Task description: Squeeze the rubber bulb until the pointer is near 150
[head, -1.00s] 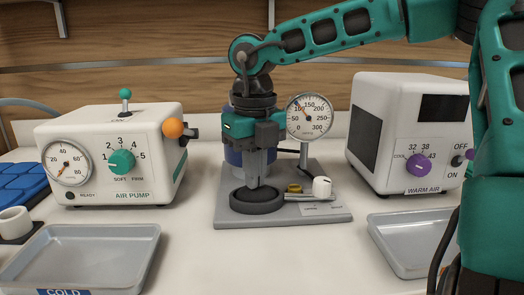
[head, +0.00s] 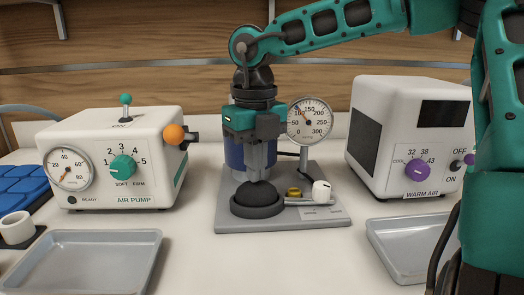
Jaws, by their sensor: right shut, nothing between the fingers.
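The black rubber bulb (head: 257,197) sits as a rounded dome in a dark ring on a grey base plate (head: 290,218). My right gripper (head: 258,179) points straight down over it, its fingers shut with nothing between them. The fingertips are at the top of the dome; I cannot tell whether they touch it. The round dial gauge (head: 309,121) stands on a post at the right of the base. Its thin pointer leans up and left, seemingly near 100. My left gripper is not in view.
A white valve knob (head: 321,191) and a brass fitting (head: 294,192) are right of the bulb. The air pump (head: 90,150) is left, the warm-air box (head: 385,125) right. Grey trays (head: 85,237) lie in front.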

